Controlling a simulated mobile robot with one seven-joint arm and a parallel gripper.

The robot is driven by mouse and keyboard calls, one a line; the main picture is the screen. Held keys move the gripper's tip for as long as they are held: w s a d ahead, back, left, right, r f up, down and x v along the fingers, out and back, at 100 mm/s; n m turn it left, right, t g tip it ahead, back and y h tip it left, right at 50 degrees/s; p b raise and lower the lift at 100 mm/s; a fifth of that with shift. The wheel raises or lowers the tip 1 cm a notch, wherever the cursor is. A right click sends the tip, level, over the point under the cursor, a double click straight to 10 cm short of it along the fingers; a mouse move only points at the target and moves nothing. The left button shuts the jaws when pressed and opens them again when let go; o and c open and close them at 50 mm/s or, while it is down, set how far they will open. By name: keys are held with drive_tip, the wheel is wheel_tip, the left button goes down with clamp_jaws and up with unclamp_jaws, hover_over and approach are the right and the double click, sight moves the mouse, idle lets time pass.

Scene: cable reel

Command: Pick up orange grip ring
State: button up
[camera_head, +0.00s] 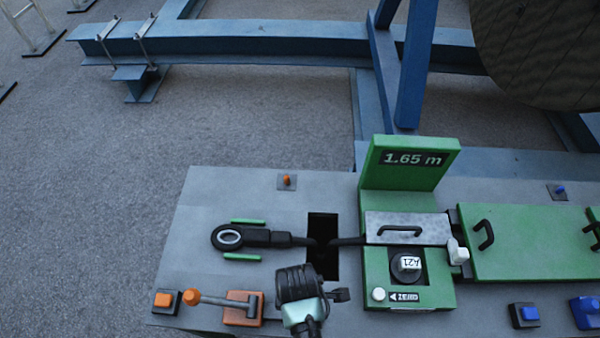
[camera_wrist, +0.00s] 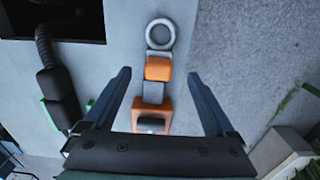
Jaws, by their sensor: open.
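In the wrist view, an orange block (camera_wrist: 158,68), which I take as the orange grip ring, sits in line with a round grey ring (camera_wrist: 160,33) above it. Below the block, a short grey piece leads to an orange frame (camera_wrist: 151,108) with a dark middle. My gripper (camera_wrist: 158,76) is open and empty, with one finger left and one right of the block in the picture. Its height above the block is hard to tell. In the head view my gripper (camera_head: 312,298) hangs over the front of the bench, and the block does not clearly show.
On the grey bench (camera_head: 205,200), a lever with an orange knob (camera_head: 190,297) and an orange button (camera_head: 163,300) lie to the left. A black cable end with an eye (camera_head: 230,237) rests between green rails. A dark opening (camera_head: 323,222) and a green meter (camera_head: 410,165) stand nearby.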

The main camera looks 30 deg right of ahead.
drive_tip(key=shift+w+f, duration=0.1)
drive_tip(key=shift+f, duration=2.8)
drive_tip(key=shift+c, duration=0.3)
clamp_jaws()
